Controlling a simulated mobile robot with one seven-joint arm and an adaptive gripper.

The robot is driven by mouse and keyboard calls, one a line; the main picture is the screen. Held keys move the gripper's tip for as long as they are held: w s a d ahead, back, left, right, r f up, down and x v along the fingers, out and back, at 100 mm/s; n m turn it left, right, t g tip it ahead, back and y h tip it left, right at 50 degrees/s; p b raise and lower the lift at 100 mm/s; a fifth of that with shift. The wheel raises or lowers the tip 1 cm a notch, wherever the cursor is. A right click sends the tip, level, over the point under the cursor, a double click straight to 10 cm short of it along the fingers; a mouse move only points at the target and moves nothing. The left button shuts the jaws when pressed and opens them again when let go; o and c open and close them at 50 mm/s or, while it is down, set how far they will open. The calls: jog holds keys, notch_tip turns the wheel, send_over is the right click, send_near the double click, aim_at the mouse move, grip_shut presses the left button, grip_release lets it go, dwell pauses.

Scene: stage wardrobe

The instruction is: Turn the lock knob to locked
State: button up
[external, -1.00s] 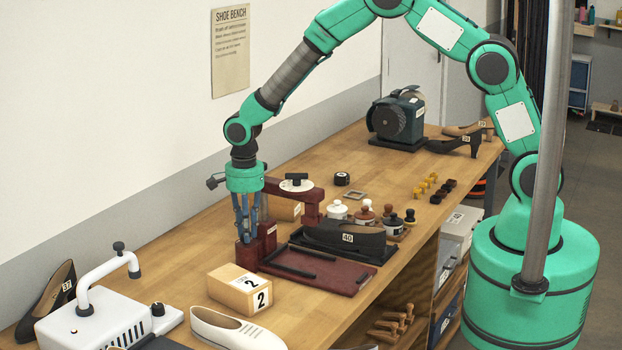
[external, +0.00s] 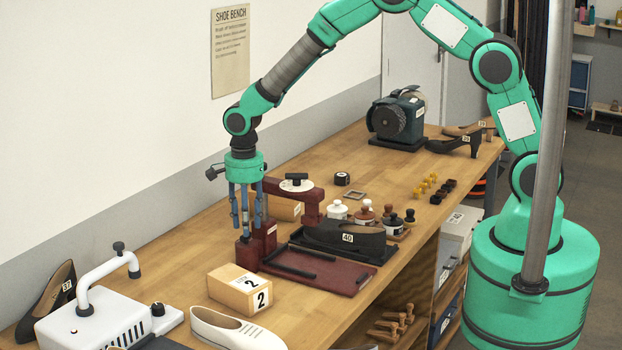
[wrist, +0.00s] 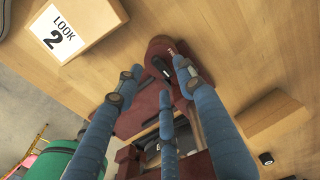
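A dark red fixture (external: 342,278) lies on the bench, with a raised dark red block (external: 265,238) at its left end. In the wrist view, a black bar-like knob (wrist: 158,67) sits on the rounded end of the dark red housing, beside a small label too small to read. I take it for the lock knob; in the external view the fingers and block largely hide it. My gripper (external: 247,228) points straight down above this end. Its blue fingers are spread apart and empty, around and above the knob in the wrist view (wrist: 158,78).
A box marked 2 (external: 240,288) stands close in front of the block. A dark shoe marked 40 (external: 345,239) lies beside the fixture. A raised dark red arm carries a white dial with a black handle (external: 297,180).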

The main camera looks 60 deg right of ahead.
notch_tip(320, 180, up, 9)
jog(key=shift+r, duration=0.2)
dwell(0.3)
dwell(0.4)
jog(key=s+d+r+n+t+b, duration=0.15)
jog(key=s+d+r+n, duration=0.3)
jog(key=s+r, duration=0.45)
jog(key=s+d+r+n+t+b, duration=0.1)
jog(key=s+d+r+n+b, duration=0.1)
jog(key=s+d+r+n, duration=0.5)
jog(key=s+d+r+n+t+b, duration=0.1)
jog(key=s+d+r+n, duration=0.1)
jog(key=s, duration=1)
jog(key=s+d+r+n+t+b, duration=0.2)
jog(key=s+d+n, duration=0.1)
jog(key=s, duration=1)
jog(key=shift+d+n, duration=0.15)
jog(key=shift+n, duration=0.3)
